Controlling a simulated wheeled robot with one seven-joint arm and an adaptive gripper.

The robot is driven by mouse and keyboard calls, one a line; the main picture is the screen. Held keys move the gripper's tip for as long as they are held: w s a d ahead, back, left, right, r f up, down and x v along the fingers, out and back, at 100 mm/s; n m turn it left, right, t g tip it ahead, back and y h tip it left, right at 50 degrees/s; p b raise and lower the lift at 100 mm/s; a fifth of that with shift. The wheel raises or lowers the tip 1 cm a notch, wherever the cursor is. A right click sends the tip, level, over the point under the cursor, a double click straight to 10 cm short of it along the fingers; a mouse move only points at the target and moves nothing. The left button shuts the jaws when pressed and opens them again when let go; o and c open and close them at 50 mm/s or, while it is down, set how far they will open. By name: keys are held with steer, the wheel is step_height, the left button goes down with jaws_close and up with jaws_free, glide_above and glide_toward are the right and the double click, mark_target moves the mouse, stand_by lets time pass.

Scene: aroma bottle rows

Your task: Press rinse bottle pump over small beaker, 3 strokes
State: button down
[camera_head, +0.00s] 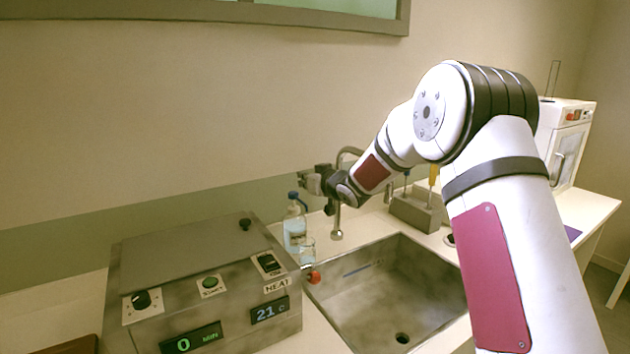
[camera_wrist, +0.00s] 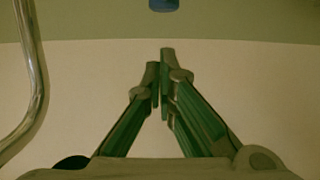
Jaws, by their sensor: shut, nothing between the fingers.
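The rinse bottle (camera_head: 295,230), clear with light blue liquid and a blue pump top, stands upright between the grey heater box and the sink. A small clear beaker (camera_head: 308,252) stands just in front of it, partly hidden by the box. My gripper (camera_head: 306,181) is above and slightly right of the bottle's pump, apart from it. In the wrist view my gripper (camera_wrist: 163,82) has its fingers shut together with nothing between them. A blue piece (camera_wrist: 164,5), which looks like the pump top, shows at the top edge, beyond the fingertips.
The metal tap (camera_head: 337,215) rises close beside my gripper; its pipe (camera_wrist: 35,70) also shows at left in the wrist view. The sink (camera_head: 385,285) lies in front. The heater box (camera_head: 190,255) is at left. A grey tool block (camera_head: 415,208) stands behind the sink.

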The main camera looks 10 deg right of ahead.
steer(key=shift+v, duration=2.5)
